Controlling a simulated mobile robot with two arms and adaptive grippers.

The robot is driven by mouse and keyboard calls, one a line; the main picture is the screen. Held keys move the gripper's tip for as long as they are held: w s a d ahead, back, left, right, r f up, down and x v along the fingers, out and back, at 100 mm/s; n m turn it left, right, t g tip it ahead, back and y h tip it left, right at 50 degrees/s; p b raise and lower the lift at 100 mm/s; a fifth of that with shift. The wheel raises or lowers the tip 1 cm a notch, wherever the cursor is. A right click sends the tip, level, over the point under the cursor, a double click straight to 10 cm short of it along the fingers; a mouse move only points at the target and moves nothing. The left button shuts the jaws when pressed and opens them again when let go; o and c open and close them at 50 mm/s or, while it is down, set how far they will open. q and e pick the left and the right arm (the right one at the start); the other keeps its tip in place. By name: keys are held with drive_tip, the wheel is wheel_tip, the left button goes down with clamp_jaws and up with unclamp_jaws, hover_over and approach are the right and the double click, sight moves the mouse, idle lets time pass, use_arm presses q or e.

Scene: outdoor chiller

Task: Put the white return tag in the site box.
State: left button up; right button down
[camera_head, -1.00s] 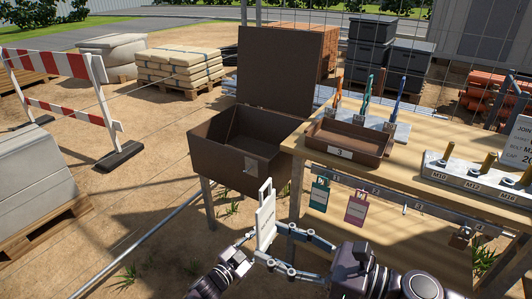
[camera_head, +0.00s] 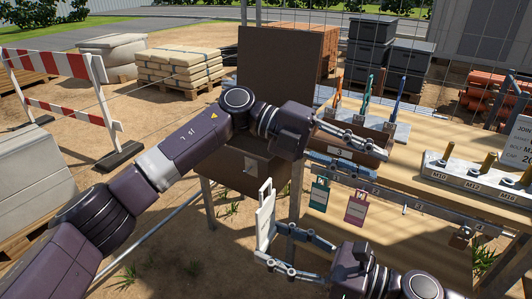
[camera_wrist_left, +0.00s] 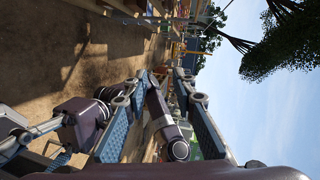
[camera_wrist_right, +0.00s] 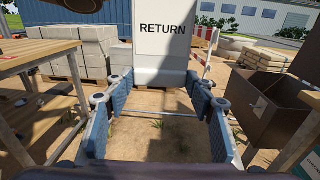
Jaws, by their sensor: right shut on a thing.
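The white return tag (camera_head: 265,218) is upright between the fingertips of my right gripper (camera_head: 272,243), in front of and below the site box. Its RETURN lettering shows in the right wrist view (camera_wrist_right: 163,42). The brown site box (camera_head: 226,178) stands on legs with its lid (camera_head: 280,65) raised; my left arm hides much of its body and opening. The box also shows at right in the right wrist view (camera_wrist_right: 262,112). My left gripper (camera_head: 382,158) is open and empty by the bench's brown tray, with its fingers apart in the left wrist view (camera_wrist_left: 162,85).
The wooden bench (camera_head: 415,150) carries the brown tray (camera_head: 372,158) and a bolt block (camera_head: 470,172). A teal tag (camera_head: 319,196) and a pink tag (camera_head: 356,206) hang from its front rail. A striped barrier (camera_head: 60,85) stands at left.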

use_arm(q)
drive_tip(key=s+a+m+t+y, duration=0.1)
drive_tip(key=s+a+m+y, duration=0.2)
drive_tip(key=s+a+y, duration=0.3)
wheel_tip(320, 180, up, 4)
drive_tip(key=t+y, duration=0.5)
drive_tip(key=y, duration=0.3)
hover_over(267, 201)
drive_tip(key=shift+a+n, duration=0.1)
drive_tip(key=shift+n, duration=0.2)
wheel_tip(267, 201, down, 12)
drive_tip(key=shift+r, duration=0.1)
clamp_jaws()
use_arm(e)
drive_tip(key=c, duration=0.8)
unclamp_jaws()
